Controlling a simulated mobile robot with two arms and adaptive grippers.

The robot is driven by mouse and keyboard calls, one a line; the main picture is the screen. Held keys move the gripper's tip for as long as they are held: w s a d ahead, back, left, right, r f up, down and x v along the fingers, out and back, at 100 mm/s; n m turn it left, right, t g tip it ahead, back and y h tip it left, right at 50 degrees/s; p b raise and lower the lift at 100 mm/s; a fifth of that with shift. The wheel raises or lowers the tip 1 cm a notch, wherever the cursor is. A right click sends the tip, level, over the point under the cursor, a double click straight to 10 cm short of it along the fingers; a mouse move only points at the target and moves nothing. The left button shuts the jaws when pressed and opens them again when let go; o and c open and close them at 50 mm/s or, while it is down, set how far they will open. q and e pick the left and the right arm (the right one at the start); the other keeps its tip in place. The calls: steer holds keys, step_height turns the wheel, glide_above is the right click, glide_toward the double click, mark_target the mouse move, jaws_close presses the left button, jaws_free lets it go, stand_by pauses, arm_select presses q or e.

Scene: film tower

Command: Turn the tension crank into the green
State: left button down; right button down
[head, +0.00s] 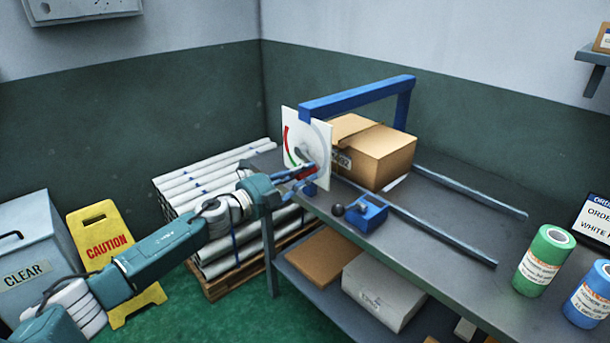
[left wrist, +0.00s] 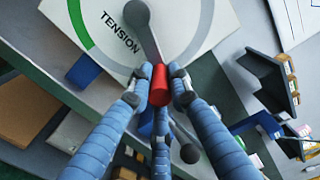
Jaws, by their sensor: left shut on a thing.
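The tension dial is a white square plate (head: 314,131) on the end of the blue frame, with a red arc at its upper left and a green arc (left wrist: 78,22) below it. In the left wrist view, the grey crank arm (left wrist: 148,42) runs from the hub to a red knob (left wrist: 158,88), below and right of the word TENSION, away from the green arc. My left gripper (left wrist: 160,78) is shut on the red knob, one finger on each side. In the head view, my left gripper (head: 302,177) hides part of the crank. My right gripper is not in view.
A cardboard box (head: 372,152) sits under the blue frame (head: 357,90). A blue block with a dark ball-topped lever (head: 366,214) stands by the bench rail. Green (head: 543,262) and blue (head: 588,295) rolls stand at the right. A caution sign (head: 100,240) stands left, behind my arm.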

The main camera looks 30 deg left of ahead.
arm_select(q)
steer(key=shift+f, duration=0.2)
steer(key=c, duration=1.6)
jaws_free()
steer(key=shift+r, duration=0.1)
steer(key=v, duration=1.2)
